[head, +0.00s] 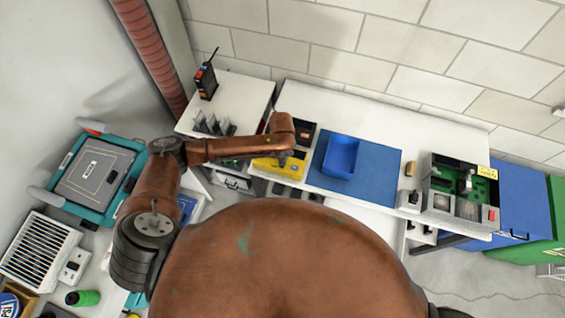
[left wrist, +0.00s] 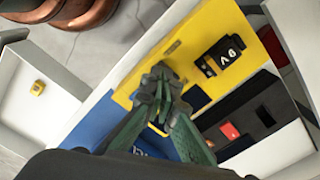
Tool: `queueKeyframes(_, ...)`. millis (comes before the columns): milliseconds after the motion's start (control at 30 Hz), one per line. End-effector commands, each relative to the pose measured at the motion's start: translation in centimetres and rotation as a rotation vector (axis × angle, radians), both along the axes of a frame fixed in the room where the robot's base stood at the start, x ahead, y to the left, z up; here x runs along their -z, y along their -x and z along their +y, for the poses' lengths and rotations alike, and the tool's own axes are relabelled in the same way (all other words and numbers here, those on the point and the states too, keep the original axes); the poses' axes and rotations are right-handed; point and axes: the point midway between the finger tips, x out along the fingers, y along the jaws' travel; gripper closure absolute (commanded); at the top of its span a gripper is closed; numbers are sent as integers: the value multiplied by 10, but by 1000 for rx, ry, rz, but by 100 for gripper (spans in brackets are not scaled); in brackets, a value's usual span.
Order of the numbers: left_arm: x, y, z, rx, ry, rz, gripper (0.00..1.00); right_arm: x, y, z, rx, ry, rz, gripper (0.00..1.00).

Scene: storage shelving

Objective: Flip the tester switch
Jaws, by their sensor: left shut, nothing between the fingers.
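A yellow tester box (head: 277,167) sits near the left end of the white workbench. In the left wrist view its yellow face (left wrist: 205,35) carries a black block (left wrist: 222,55) that seems to be marked 9V. My left gripper (head: 292,156) is over the right part of the box. In the left wrist view my left gripper (left wrist: 160,80) is shut and empty, its tips in front of the yellow face. I cannot tell whether they touch it. No switch shows clearly; the fingers hide part of the face. My right gripper is not in view.
A black holder (head: 302,130) stands behind the tester. A blue bin (head: 341,156) stands on a blue mat (head: 385,175) to its right. A device with a green board (head: 483,190) is at the bench's right end. A radio (head: 206,80) stands at the back left.

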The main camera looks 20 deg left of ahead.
Motion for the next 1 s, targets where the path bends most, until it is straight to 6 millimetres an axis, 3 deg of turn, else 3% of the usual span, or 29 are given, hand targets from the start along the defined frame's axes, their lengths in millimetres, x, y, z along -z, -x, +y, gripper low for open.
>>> queueKeyframes(1000, 11, 0, 0, 0, 0, 1, 100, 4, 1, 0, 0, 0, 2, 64)
